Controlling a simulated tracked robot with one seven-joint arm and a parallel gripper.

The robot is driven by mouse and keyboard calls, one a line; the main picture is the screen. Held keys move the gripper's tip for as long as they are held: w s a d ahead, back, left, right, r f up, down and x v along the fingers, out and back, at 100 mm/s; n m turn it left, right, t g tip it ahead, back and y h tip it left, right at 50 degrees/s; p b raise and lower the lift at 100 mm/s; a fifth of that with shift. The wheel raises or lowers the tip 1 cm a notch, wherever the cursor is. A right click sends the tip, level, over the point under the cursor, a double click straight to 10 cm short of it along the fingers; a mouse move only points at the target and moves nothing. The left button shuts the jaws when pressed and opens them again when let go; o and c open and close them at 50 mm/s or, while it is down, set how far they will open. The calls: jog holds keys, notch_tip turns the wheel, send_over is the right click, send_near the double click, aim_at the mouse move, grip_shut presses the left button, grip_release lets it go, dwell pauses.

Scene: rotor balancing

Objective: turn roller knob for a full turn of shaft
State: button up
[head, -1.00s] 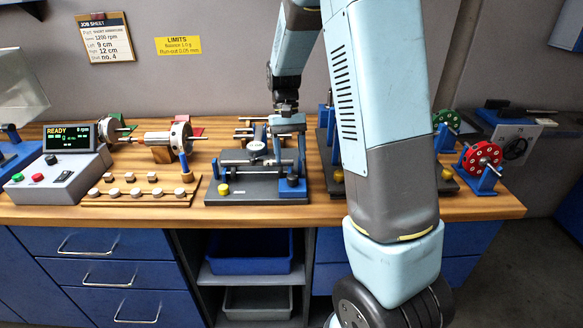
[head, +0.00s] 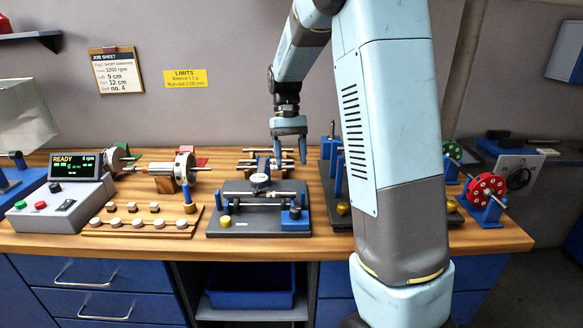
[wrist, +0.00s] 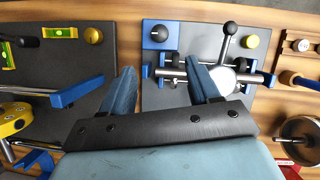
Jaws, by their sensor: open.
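The dark roller fixture (head: 259,215) stands on the bench with a shaft (head: 262,193) lying across it. A black knob on a blue block (head: 295,213) is at its front right; I take this as the roller knob. It also shows in the wrist view (wrist: 159,33), upper middle. A yellow knob (head: 225,221) is at the front left. A round dial gauge (head: 259,181) sits above the shaft. My gripper (head: 289,158) is open and empty, above and behind the fixture. In the wrist view its fingers (wrist: 165,78) point toward the fixture, apart from the knob.
A wooden weight tray (head: 140,222) and a control box reading READY (head: 65,205) stand to the left. A second dark plate with blue posts (head: 337,180) is close on the right, partly behind my arm. A red disc (head: 487,189) stands farther right.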

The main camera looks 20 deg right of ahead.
aim_at(295, 209)
jog(key=s+n+t, duration=0.4)
jog(key=s+n, duration=0.2)
jog(key=n, duration=0.3)
jog(key=f, duration=1.2)
jog(key=shift+a+f, duration=0.4)
